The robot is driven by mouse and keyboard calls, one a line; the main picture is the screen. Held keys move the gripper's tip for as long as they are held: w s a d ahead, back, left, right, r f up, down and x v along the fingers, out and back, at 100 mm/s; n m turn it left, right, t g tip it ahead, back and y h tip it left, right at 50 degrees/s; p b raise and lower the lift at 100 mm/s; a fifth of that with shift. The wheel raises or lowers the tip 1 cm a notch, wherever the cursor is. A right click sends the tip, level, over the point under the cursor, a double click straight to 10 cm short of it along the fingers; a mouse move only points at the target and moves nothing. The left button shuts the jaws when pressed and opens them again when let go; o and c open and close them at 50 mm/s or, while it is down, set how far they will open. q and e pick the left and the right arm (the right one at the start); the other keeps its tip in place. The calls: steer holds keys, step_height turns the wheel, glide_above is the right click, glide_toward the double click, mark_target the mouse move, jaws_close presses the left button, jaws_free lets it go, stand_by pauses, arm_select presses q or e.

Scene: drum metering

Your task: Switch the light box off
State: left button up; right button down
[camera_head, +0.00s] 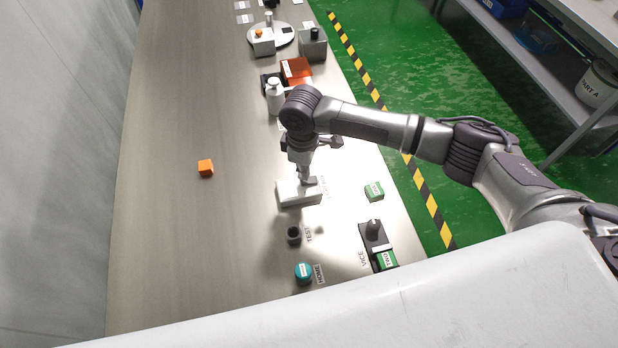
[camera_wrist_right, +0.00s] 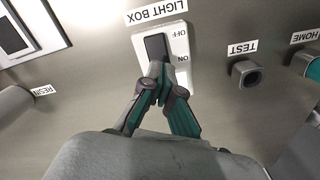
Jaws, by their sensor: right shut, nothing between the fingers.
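The light box is a small white box (camera_head: 290,199) on the steel bench, below my right gripper in the head view. In the right wrist view its white switch plate (camera_wrist_right: 180,42) carries a dark rocker (camera_wrist_right: 155,46), marked OFF at the far end and ON at the near end. My right gripper (camera_head: 309,181) points down at it. Its fingertips (camera_wrist_right: 157,73) are shut together and empty, over the near, ON-side end of the rocker, which they partly hide. I cannot tell whether they touch it or which way the rocker is tipped. My left gripper is not in view.
A dark TEST socket (camera_head: 293,235), a teal HOME piece (camera_head: 303,273) and a vice (camera_head: 374,232) stand nearer. A white bottle (camera_head: 274,98) stands farther up the bench. An orange cube (camera_head: 206,168) lies left, with clear bench around it.

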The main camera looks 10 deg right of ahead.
mark_target(304, 181)
steer(key=shift+s+f+b, duration=0.1)
steer(key=shift+f+b, duration=0.45)
steer(key=shift+f, duration=0.75)
stand_by(0.6)
steer(key=shift+r, duration=0.1)
step_height(304, 181, up, 7)
steer(key=p, duration=0.8)
stand_by(0.4)
